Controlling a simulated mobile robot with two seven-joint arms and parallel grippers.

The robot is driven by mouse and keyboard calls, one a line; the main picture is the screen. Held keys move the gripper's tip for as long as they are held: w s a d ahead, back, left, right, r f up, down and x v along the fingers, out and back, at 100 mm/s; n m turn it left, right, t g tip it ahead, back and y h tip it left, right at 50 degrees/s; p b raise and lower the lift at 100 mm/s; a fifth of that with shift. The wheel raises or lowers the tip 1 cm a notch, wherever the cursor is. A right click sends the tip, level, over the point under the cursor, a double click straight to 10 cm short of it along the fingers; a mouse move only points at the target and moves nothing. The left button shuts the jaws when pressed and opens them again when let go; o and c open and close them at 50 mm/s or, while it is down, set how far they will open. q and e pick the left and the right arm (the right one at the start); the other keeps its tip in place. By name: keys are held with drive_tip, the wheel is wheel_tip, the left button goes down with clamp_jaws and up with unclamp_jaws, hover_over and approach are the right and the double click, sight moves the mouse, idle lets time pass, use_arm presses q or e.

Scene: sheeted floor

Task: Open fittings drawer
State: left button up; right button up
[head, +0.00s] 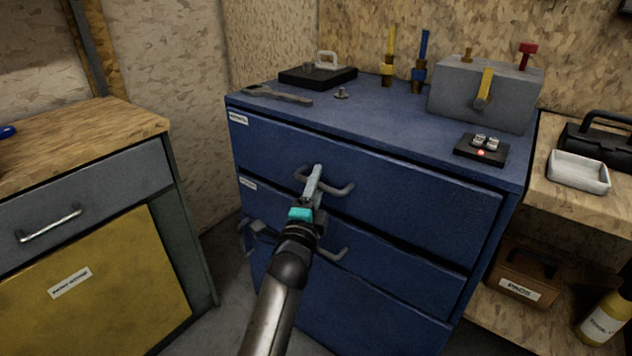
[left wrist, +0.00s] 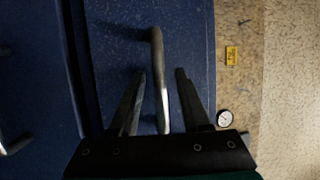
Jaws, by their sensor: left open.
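The blue drawer cabinet (head: 400,215) stands in the middle of the head view, its drawers looking shut. Its top drawer has a grey bar handle (head: 340,190) and a small label (head: 238,118); the second drawer has another label (head: 248,184). I cannot read either label, so which is the fittings drawer is unclear. My left gripper (head: 314,178) is open at the top drawer's handle and hides part of it. In the left wrist view, the handle (left wrist: 157,60) runs between the two open fingers (left wrist: 160,73), with gaps visible on both sides. My right gripper is not in view.
The second drawer's handle (head: 335,254) is partly hidden behind my left arm. On the cabinet top are a grey box (head: 455,100), a black tray (head: 300,79) and a small dark plate (head: 465,152). A wooden-topped cabinet (head: 90,135) stands left, a shelf with a white bin (head: 578,182) right.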

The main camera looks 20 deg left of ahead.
use_arm(q)
drive_tip(key=shift+c, duration=0.2)
clamp_jaws()
drive_tip(key=shift+a, duration=0.1)
idle(1.0)
